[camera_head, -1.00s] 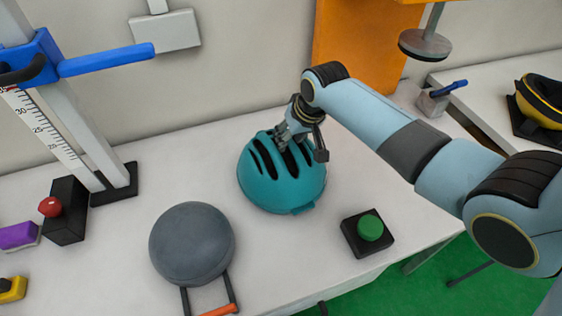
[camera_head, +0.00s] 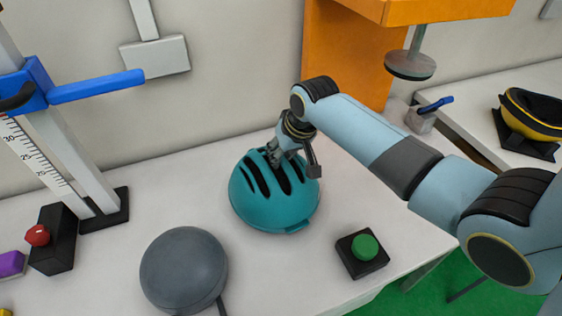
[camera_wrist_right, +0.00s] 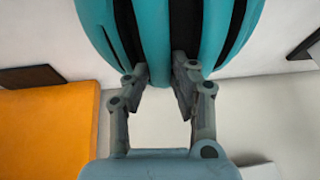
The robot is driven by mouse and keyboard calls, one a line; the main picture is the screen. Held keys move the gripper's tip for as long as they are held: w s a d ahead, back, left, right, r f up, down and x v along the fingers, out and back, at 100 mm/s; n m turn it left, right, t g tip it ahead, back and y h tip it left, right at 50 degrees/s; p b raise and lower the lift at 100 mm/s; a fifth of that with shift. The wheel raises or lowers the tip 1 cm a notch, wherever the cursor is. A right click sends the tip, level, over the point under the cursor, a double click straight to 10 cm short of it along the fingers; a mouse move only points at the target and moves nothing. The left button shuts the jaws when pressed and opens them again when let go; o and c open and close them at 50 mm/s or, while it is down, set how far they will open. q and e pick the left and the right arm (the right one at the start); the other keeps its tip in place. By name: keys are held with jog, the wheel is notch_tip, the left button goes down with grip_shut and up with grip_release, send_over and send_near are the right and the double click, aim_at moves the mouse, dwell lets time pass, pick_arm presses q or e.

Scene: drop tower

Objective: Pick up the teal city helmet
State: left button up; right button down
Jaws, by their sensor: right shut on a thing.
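The teal city helmet (camera_head: 268,207) is on the white table in the head view, its dark vent slots facing up. My right gripper (camera_head: 273,158) reaches down onto its top back edge. In the right wrist view the two fingers (camera_wrist_right: 161,80) are shut on a rib of the teal helmet (camera_wrist_right: 212,30), their tips in the slots on each side. Whether the helmet is clear of the table is hard to tell. My left gripper is in neither view.
A grey dome (camera_head: 184,270) stands in front left of the helmet. A green button on a black box (camera_head: 364,248) stands at front right. A post with a scale (camera_head: 32,153), a red knob box (camera_head: 53,240) and a blue bar (camera_head: 95,87) are at left. A yellow helmet (camera_head: 533,113) is far right.

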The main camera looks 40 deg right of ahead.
jog(key=v, duration=0.3)
jog(key=shift+w+d+r, duration=0.1)
jog(key=shift+d, duration=0.05)
jog(key=s+d+r, duration=0.2)
jog(key=s+r, duration=0.4)
jog(key=s, duration=0.4)
jog(key=shift+d+r+b, duration=0.3)
jog(key=shift+d+b, duration=0.05)
jog(key=shift+b, duration=0.1)
